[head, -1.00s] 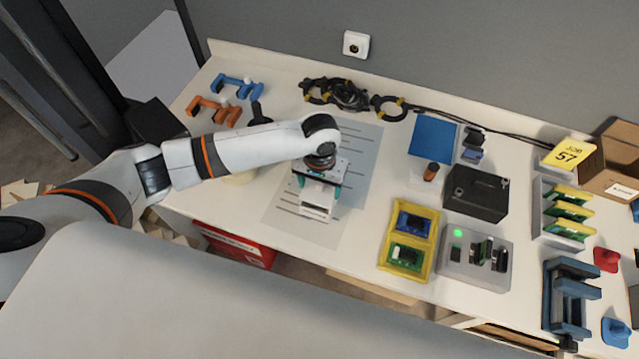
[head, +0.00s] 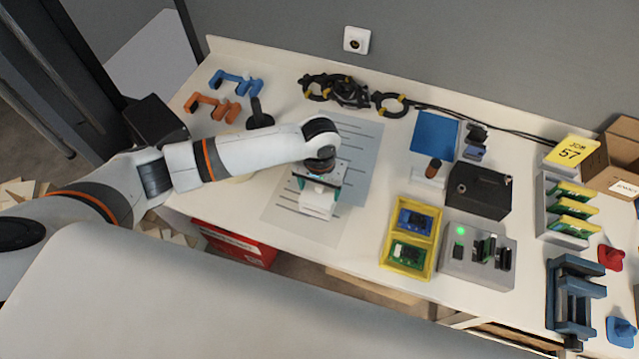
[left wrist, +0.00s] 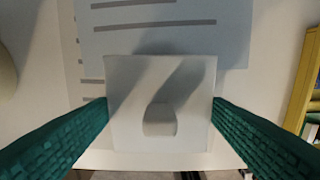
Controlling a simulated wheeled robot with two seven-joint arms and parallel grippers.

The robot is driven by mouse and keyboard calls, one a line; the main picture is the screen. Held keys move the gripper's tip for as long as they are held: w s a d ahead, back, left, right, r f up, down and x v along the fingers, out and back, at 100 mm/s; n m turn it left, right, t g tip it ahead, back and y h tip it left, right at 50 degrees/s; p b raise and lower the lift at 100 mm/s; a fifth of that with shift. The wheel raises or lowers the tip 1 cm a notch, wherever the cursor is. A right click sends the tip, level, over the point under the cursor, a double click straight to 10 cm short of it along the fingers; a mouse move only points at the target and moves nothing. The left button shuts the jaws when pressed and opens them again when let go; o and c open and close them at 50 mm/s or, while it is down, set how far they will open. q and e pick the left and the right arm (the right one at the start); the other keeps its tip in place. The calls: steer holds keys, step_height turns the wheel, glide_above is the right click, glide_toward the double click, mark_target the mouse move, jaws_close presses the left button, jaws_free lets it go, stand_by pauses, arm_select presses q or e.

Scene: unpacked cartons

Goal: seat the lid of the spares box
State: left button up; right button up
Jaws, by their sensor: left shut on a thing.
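A white square piece with a small raised knob (left wrist: 160,120) shows between my green finger pads in the left wrist view. In the head view the white piece (head: 317,204) is over the grey striped sheet, near the table's front edge. My left gripper (head: 320,180) points down and is shut on this piece, one finger at each side; it also shows in the left wrist view (left wrist: 160,110). I cannot tell whether the piece is the lid alone or the lid on the spares box. Anything beneath it is hidden. My right gripper is not in view.
The striped sheet (head: 350,165) is otherwise bare. To its right stand a yellow tray (head: 429,242) with circuit boards, a grey fixture (head: 470,270) with a green light, and a black box (head: 478,192). Cables (head: 345,93) lie behind. Orange (head: 212,107) and blue brackets (head: 236,82) lie at left.

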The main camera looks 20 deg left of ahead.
arm_select(q)
steer(key=shift+f, duration=0.3)
steer(key=o, duration=1.1)
steer(key=shift+r, duration=0.15)
step_height(320, 180, up, 12)
steer(key=shift+f, duration=0.1)
